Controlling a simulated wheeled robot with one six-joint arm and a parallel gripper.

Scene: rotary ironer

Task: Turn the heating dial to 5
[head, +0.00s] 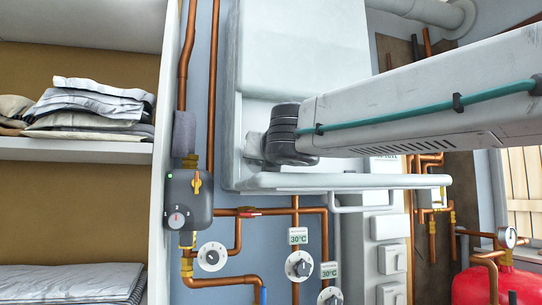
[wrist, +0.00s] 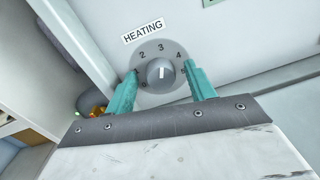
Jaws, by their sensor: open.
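The heating dial (wrist: 150,78) is a round pale plate with a grey knob (wrist: 160,73) at its centre, on a white panel in the wrist view. A HEATING label (wrist: 143,32) sits above it. The numbers 2, 3 and 4 show around the top; a mark at the right edge is partly covered by a finger. My gripper (wrist: 161,71) is open, with one teal finger on each side of the knob. I cannot tell whether the fingers touch it. In the head view I cannot make out the gripper or this dial.
In the head view, copper pipes carry a grey valve box (head: 189,198) and several other dials, one at lower left (head: 212,257). A shelf with folded cloth (head: 90,105) stands left. A red tank (head: 490,284) is at lower right. A white panel edge (head: 345,181) juts out below my arm.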

